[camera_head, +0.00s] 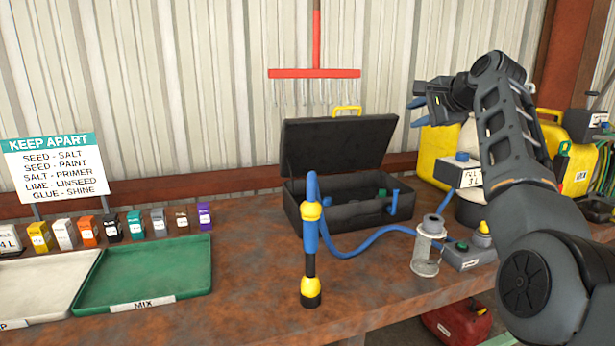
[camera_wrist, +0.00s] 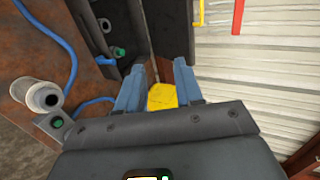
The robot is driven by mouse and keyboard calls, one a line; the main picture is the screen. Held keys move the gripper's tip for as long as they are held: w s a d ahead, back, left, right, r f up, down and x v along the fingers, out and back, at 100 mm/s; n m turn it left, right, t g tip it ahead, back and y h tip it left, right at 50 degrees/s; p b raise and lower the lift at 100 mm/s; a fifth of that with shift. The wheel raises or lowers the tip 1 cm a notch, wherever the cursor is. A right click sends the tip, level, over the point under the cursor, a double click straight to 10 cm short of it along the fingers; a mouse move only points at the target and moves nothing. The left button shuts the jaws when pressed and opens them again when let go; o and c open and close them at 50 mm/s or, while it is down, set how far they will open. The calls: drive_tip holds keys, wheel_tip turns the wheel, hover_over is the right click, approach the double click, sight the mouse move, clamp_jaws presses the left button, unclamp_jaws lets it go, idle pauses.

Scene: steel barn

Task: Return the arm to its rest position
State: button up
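My gripper (camera_head: 416,112) is raised above the right part of the bench, to the right of the open black case's lid. Its blue fingertips point left and are apart, with nothing held between them. In the wrist view my gripper (camera_wrist: 157,80) also shows two blue fingers apart. A yellow thing (camera_wrist: 162,96) shows in the gap beyond them and is not gripped. My arm bends up from the lower right of the head view and hides part of the things behind it.
The open black case (camera_head: 352,213) stands mid-bench. A blue and yellow wand (camera_head: 311,245) stands upright in front, its blue hose (camera_head: 375,240) trailing right. A mesh canister (camera_head: 426,250) and yellow jugs (camera_head: 436,150) crowd the right.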

drive_tip(key=s+d+f+n+h, duration=0.15)
drive_tip(key=s+f, duration=0.25)
drive_tip(key=f, duration=0.8)
drive_tip(key=s+d+f+h, duration=0.15)
drive_tip(key=s+f, duration=0.25)
drive_tip(key=f, duration=0.8)
drive_tip(key=s+f+n+h, duration=0.2)
drive_tip(key=s+f+n, duration=0.2)
drive_tip(key=s+f, duration=1.55)
drive_tip(key=s+a+n+t, duration=0.1)
drive_tip(key=s+a+n, duration=0.1)
drive_tip(key=s, duration=1.2)
drive_tip(key=s+a+n+t, duration=0.1)
drive_tip(key=s+a+n, duration=0.15)
drive_tip(key=s, duration=1.25)
drive_tip(key=s+a+r+n+y, duration=0.1)
drive_tip(key=s+a+r+n, duration=0.2)
drive_tip(key=s+r, duration=1)
drive_tip(key=s+n, duration=0.1)
drive_tip(key=s, duration=0.3)
drive_tip(key=shift+s+r, duration=0.25)
drive_tip(key=shift+r, duration=0.15)
